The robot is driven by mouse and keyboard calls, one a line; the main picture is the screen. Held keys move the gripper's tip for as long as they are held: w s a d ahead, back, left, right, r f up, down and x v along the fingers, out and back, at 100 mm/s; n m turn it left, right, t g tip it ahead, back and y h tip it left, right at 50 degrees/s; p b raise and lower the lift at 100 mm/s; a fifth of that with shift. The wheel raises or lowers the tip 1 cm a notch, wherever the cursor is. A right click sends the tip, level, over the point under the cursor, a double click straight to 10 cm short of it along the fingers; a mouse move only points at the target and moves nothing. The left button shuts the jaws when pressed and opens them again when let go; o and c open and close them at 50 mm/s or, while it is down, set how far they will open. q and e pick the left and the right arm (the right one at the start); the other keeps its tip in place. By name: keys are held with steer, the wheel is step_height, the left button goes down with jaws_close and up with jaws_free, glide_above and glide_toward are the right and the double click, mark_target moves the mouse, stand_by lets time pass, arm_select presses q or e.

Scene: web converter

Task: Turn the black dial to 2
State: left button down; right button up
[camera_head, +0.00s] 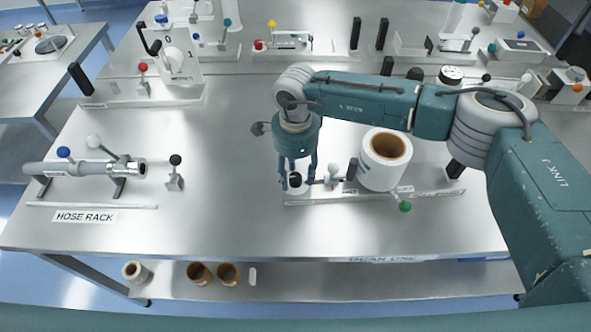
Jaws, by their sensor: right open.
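A small black dial (295,179) on a white cylindrical base stands on the steel table (225,225), at the left end of a low rail. My right gripper (297,179) points down over it from above. Its fingers are open, one on each side of the dial. I cannot tell whether they touch it. The dial's numbers and pointer are too small to read, and the gripper partly hides the dial. My left gripper is not in view.
A white roll (383,160) with a brown core stands close to the right of the gripper. A green-knobbed lever (404,206) is near it. A hose rack (85,170) is at the left, and a 0/1 switch box (178,58) is behind it. The table's front middle is clear.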

steer(key=shift+f, duration=0.25)
steer(key=c, duration=0.4)
jaws_close()
steer(key=shift+f+m+b, duration=0.15)
steer(key=shift+m+b, duration=0.35)
steer(key=shift+b, duration=0.35)
steer(key=m+b, duration=0.7)
steer(key=b, duration=0.2)
arm_select(q)
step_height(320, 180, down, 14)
steer(key=b, duration=0.3)
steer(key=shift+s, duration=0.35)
arm_select(e)
steer(key=shift+r+m, duration=0.2)
steer(key=shift+m, duration=1.8)
steer(key=shift+o, duration=2)
jaws_free()
